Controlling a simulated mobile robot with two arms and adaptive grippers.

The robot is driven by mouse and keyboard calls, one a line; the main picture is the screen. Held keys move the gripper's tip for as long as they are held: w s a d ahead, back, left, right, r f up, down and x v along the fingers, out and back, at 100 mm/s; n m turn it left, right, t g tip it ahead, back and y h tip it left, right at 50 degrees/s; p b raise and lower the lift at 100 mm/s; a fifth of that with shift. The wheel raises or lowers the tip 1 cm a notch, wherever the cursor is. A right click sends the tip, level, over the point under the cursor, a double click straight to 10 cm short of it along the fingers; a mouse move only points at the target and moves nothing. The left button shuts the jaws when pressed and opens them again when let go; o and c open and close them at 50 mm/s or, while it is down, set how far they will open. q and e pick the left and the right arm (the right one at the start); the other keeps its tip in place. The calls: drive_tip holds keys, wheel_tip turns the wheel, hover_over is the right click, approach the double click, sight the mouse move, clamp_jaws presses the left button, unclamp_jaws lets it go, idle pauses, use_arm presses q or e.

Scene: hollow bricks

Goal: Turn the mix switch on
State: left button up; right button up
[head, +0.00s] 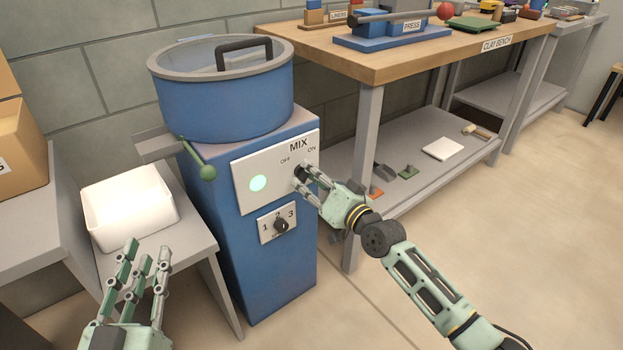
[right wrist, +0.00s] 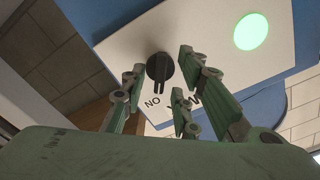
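The mix switch (head: 301,174) is a black knob on the white MIX panel (head: 243,188) of the blue mixer (head: 240,240), with OFF and ON marked above it. A pale green light (head: 258,183) glows on the panel. In the right wrist view the knob (right wrist: 159,68) appears upside down, its bar near the ON lettering; its exact setting is hard to tell. My right gripper (head: 306,183) is at the knob, fingers spread around it with visible gaps in the wrist view (right wrist: 168,80). My left gripper (head: 143,262) is open and empty at the lower left.
A second knob (head: 281,226) marked 1, 2, 3 sits below the panel. A white bin (head: 130,206) stands on a grey stand. The clay bench (head: 420,58) is at the right; the floor in front is clear.

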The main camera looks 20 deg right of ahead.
drive_tip(key=shift+s, duration=0.1)
drive_tip(key=v, duration=1.1)
drive_tip(key=shift+s+d, duration=0.15)
drive_tip(key=shift+s, duration=0.25)
